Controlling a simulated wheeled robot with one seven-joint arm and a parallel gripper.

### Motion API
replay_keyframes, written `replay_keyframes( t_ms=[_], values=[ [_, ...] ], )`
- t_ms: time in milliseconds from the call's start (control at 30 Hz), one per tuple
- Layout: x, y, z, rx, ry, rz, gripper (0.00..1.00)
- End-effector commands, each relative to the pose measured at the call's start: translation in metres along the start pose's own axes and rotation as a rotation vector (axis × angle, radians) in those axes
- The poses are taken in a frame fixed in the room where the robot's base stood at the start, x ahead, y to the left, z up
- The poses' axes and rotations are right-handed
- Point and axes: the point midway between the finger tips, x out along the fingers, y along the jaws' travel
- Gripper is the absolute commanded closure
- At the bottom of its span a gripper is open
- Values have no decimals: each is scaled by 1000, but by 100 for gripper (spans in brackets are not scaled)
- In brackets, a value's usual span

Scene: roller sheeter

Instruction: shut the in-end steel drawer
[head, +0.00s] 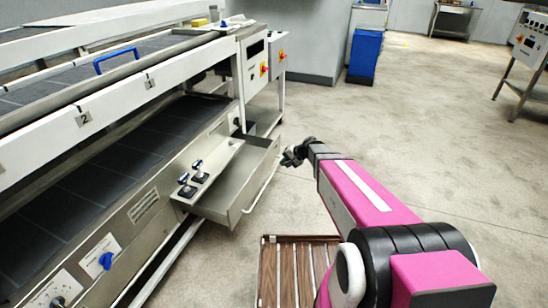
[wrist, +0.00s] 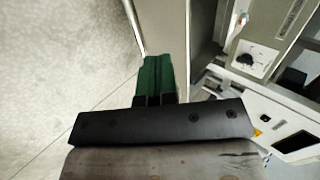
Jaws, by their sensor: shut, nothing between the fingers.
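The steel drawer (head: 238,190) stands open in the head view, pulled out from the lower side of the long sheeter towards my arm. Its front has a bar handle (head: 262,186). My gripper (head: 292,156) is just right of the drawer front's far end, at about the height of the handle. In the wrist view the green fingertips (wrist: 158,76) are together, with nothing between them. A pale panel, apparently the drawer front (wrist: 165,28), lies just beyond the fingertips. I cannot tell whether they touch it.
A slatted wooden pallet or rack (head: 298,240) lies in front of the drawer, near my arm. A blue bin (head: 365,55) stands at the back.

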Motion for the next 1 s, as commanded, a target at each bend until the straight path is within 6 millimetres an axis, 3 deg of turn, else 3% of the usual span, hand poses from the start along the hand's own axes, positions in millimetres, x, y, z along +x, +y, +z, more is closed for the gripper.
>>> replay_keyframes(
  t_ms=[267,767,1000],
  values=[
    [21,-4,-5,14,2,-23,100],
    [111,-6,-6,12,2,-22,100],
    [129,-28,-6,12,4,-22,100]
  ],
)
